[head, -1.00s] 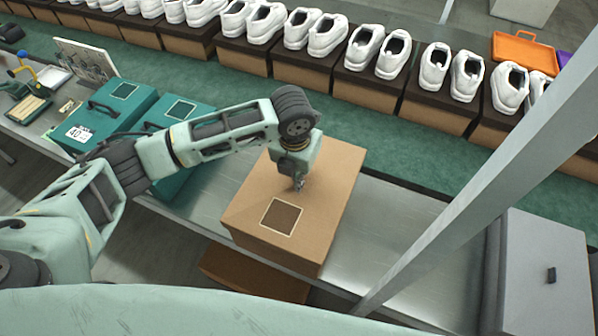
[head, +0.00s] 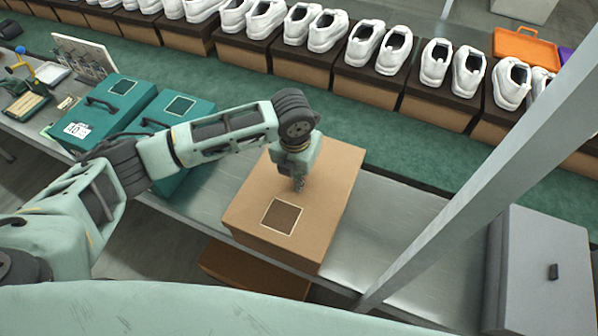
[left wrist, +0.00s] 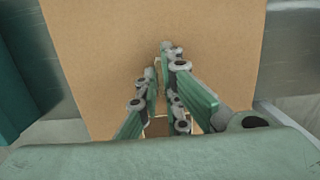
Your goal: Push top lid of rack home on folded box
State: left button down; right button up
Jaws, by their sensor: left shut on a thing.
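A brown cardboard box (head: 251,203) sits on the metal bench with its lid on top. The lid has a dark square with a pale border near its front edge. How closely the lid sits all round cannot be told. My left gripper (head: 299,187) points down over the middle of the lid, its tips at or just above the surface. In the left wrist view, the fingers (left wrist: 163,82) are close together over the plain brown lid (left wrist: 100,60). My right gripper is not in view.
Two teal boxes with handles (head: 107,108) stand left of the box. A slanted grey post (head: 470,215) and a grey case (head: 545,270) are on the right. White shoes on brown boxes line the green belt behind. Bare metal bench (head: 390,230) shows right of the box.

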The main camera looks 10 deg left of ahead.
pick_arm(q)
jog(key=shift+f+b, duration=0.35)
jog(key=shift+f, duration=0.45)
jog(key=c, duration=1.8)
grip_release()
jog(key=shift+c, duration=0.2)
jog(key=shift+r, duration=0.15)
notch_tip(320, 180, up, 12)
jog(key=s, duration=0.1)
jog(key=shift+s, duration=0.25)
